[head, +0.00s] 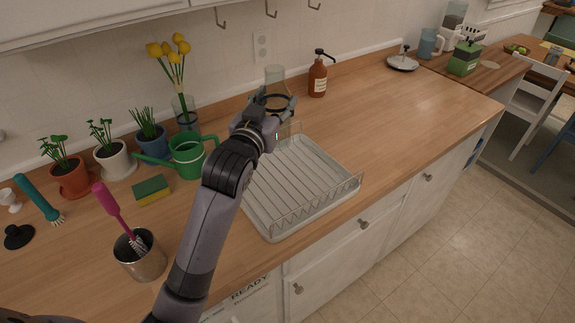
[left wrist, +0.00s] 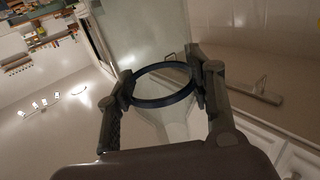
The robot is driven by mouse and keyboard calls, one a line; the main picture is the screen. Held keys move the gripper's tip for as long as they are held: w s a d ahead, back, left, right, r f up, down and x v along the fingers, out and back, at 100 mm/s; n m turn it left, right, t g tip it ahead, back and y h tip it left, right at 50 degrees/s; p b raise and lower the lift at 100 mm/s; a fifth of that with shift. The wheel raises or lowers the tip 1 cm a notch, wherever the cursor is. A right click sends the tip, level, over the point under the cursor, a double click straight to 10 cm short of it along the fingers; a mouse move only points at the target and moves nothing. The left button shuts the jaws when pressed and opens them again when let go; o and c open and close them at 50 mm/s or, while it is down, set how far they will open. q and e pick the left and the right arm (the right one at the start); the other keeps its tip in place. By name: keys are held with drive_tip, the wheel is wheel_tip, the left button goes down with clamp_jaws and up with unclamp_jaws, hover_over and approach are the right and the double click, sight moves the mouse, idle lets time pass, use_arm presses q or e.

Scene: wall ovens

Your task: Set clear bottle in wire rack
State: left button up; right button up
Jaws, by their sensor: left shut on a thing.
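The clear bottle (head: 275,77) is see-through and looks roughly upright in the head view. My left gripper (head: 274,104) is shut on it around a dark band. The bottle also shows between the two fingers in the left wrist view (left wrist: 172,122), with the dark ring near the fingertips. The white wire rack (head: 300,185) lies on the wooden counter, in front of and below the gripper. The bottle's lower part is partly hidden by my gripper, near the rack's back edge. I cannot tell whether it touches the rack. My right gripper is not in view.
A green watering can (head: 188,160), a sponge (head: 151,190) and a metal cup with a pink brush (head: 140,256) stand left of the rack. A brown soap bottle (head: 318,78) stands behind. The counter right of the rack (head: 410,115) is clear.

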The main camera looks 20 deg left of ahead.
use_arm(q)
drive_tip(key=f, duration=0.1)
drive_tip(key=s+f, duration=0.2)
drive_tip(key=f, duration=0.1)
drive_tip(key=shift+f, duration=0.1)
wheel_tip(320, 180, down, 4)
drive_tip(key=shift+f+p, duration=0.25)
drive_tip(key=shift+p, duration=0.1)
wheel_tip(320, 180, down, 9)
drive_tip(key=shift+w+f, duration=0.15)
drive_tip(key=shift+w, duration=0.1)
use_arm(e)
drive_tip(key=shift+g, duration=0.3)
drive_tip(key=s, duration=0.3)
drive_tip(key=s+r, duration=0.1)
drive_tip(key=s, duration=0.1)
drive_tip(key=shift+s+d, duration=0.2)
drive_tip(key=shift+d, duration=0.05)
use_arm(q)
drive_tip(key=o, duration=1.1)
drive_tip(key=shift+f, duration=0.1)
drive_tip(key=o, duration=0.5)
drive_tip(key=shift+c, duration=0.2)
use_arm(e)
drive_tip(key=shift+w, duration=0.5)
